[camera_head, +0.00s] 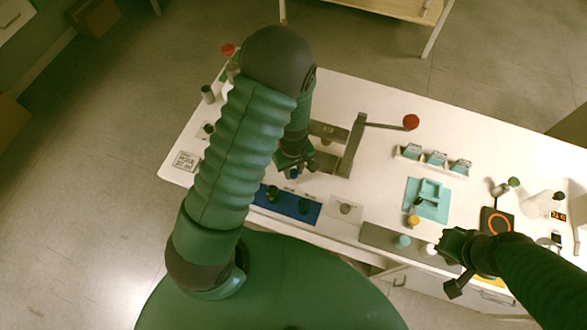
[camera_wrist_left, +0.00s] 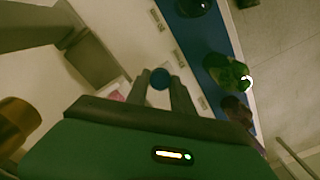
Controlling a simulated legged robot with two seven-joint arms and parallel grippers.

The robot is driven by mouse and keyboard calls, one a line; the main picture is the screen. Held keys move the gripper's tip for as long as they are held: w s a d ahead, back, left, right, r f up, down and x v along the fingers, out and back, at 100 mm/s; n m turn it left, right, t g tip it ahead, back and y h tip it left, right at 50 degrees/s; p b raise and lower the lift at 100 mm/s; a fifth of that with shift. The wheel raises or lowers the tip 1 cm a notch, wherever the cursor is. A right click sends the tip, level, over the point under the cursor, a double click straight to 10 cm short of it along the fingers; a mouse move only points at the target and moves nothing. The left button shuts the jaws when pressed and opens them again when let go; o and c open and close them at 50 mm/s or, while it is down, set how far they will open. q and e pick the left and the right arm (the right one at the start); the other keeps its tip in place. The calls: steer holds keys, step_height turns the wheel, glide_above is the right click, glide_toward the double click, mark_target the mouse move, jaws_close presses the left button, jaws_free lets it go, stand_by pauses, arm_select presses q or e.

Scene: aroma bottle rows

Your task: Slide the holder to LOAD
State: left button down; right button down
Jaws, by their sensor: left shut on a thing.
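My left gripper (camera_head: 294,172) reaches down beside the grey press frame (camera_head: 352,150), at the near end of its base. In the left wrist view its two fingers (camera_wrist_left: 160,92) are shut on a round dark-blue knob (camera_wrist_left: 160,78), seen from above. I take this knob to be the holder's handle; the rest of the holder is hidden under the gripper and arm. Small pale labels (camera_wrist_left: 181,57) lie along the nearby strip, but their words are too small to read. My right gripper (camera_head: 456,262) is over the table's front edge, away from the press; its jaw gap is unclear.
A blue mat (camera_head: 270,211) with dark bottles lies just in front of the left gripper. The press lever ends in a red ball (camera_head: 411,122). A teal tray (camera_head: 440,212), a white rack of teal boxes (camera_head: 400,155) and a black pad with an orange ring (camera_head: 487,226) stand right.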

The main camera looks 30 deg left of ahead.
stand_by(0.5)
arm_select(q)
steer(key=s+a, duration=0.1)
steer(key=a, duration=0.6)
steer(key=s+a+b, duration=0.1)
steer(key=a, duration=0.3)
steer(key=shift+s, duration=0.3)
steer(key=shift+d, duration=0.1)
steer(key=c, duration=1.1)
jaws_free()
steer(key=shift+r, duration=0.1)
step_height(320, 180, up, 17)
steer(key=shift+f+p, duration=0.2)
steer(key=shift+p, duration=0.8)
